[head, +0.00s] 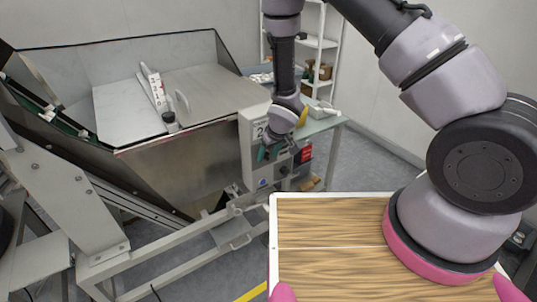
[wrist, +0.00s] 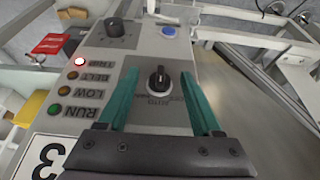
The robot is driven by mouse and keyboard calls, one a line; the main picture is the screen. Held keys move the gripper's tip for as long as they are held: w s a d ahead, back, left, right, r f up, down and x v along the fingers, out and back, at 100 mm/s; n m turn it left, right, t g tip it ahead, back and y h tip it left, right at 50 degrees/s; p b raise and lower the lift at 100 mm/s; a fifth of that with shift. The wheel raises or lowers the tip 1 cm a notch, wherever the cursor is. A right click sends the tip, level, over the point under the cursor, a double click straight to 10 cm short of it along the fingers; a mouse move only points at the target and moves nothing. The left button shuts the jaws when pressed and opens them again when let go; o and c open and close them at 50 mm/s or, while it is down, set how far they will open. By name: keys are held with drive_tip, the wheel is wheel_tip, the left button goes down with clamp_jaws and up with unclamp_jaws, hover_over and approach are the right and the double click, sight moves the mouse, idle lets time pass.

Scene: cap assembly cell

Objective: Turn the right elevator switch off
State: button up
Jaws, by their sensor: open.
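A black rotary switch (wrist: 158,80) with a light pointer mark sits on the grey control panel (wrist: 150,50), with the word AUTO beside it. In the wrist view my gripper (wrist: 158,76) has its two teal fingers apart, one on each side of this switch, with visible gaps to it. In the head view my gripper (head: 270,153) is in front of the control box (head: 250,135), and my wrist hides much of the panel and the switch. Whether the fingertips reach down to knob depth is hard to tell.
A metal hopper (head: 180,150) stands left of the box. A shelf (head: 320,45) is behind.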

clamp_jaws()
drive_tip(key=shift+s+a+h, duration=0.1)
drive_tip(key=shift+a+h, duration=0.05)
drive_tip(key=shift+h, duration=0.15)
drive_tip(key=shift+s+a+n+t+h, duration=0.1)
drive_tip(key=shift+a+n+t+h, duration=0.1)
drive_tip(key=shift+t+h, duration=0.25)
drive_tip(key=shift+s+a+n+t+h, duration=0.1)
drive_tip(key=shift+n+t+h, duration=0.1)
drive_tip(key=shift+t+h, duration=0.25)
drive_tip(key=shift+s+a+f+n+t+h, duration=0.15)
drive_tip(key=shift+n+t+h, duration=0.1)
drive_tip(key=shift+t+h, duration=0.7)
drive_tip(key=shift+w+f+n+t+h, duration=0.1)
drive_tip(key=shift+n+t+h, duration=0.15)
drive_tip(key=shift+t+h, duration=0.7)
drive_tip(key=shift+h, duration=0.4)
unclamp_jaws()
drive_tip(key=shift+s, duration=0.1)
